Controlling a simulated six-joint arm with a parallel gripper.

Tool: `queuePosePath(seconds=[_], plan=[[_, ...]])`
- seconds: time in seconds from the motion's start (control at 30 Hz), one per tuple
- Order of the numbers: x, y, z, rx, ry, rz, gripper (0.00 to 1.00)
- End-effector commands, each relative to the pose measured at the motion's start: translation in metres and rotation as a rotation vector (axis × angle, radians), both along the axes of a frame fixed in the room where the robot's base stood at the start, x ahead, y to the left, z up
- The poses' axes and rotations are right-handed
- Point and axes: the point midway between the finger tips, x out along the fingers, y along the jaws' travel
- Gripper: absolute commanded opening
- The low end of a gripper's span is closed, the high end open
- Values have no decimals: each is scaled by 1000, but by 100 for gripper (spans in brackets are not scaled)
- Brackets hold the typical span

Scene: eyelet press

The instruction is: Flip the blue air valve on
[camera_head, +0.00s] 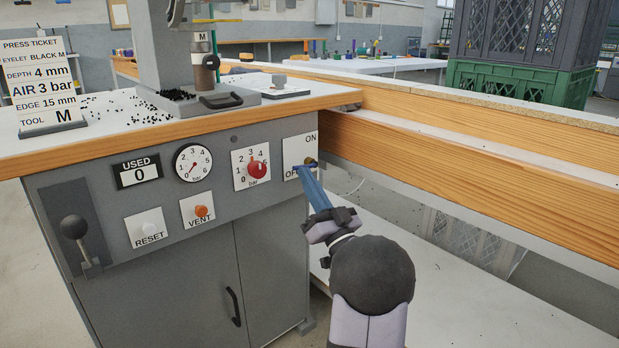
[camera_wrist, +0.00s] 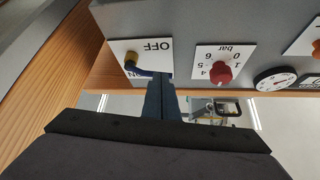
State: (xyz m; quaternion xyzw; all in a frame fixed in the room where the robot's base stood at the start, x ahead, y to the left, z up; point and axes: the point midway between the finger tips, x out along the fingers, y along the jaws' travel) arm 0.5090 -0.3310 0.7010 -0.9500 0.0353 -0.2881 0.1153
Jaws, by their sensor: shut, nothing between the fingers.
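The blue air valve lever (camera_wrist: 148,72) sits on a white ON/OFF plate (camera_head: 294,147) at the right end of the press panel. Its brass pivot (camera_wrist: 131,57) shows in the wrist view. The lever points sideways from the pivot, roughly between the OFF and ON marks. My gripper (camera_head: 304,174) is shut and empty, its blue-grey fingertips at the lever's free end. In the wrist view the fingertips (camera_wrist: 158,82) overlap the lever's end; I cannot tell whether they touch it. In the head view they hide part of the lever and of OFF.
Left of the plate are a red regulator knob (camera_head: 257,169), a pressure gauge (camera_head: 193,163), an orange VENT button (camera_head: 202,211) and a white RESET button (camera_head: 149,229). A wooden bench rail (camera_head: 480,170) runs close on the right. Free room lies in front of the panel.

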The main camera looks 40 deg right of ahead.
Motion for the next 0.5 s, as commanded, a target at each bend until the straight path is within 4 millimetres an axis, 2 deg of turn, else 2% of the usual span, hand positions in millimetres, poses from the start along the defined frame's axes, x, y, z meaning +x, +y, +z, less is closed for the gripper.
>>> queuePosePath(seconds=[0.03,0.5], plan=[[0,2,11,38,1,1,0],[1,-1,39,482,1,2,0]])
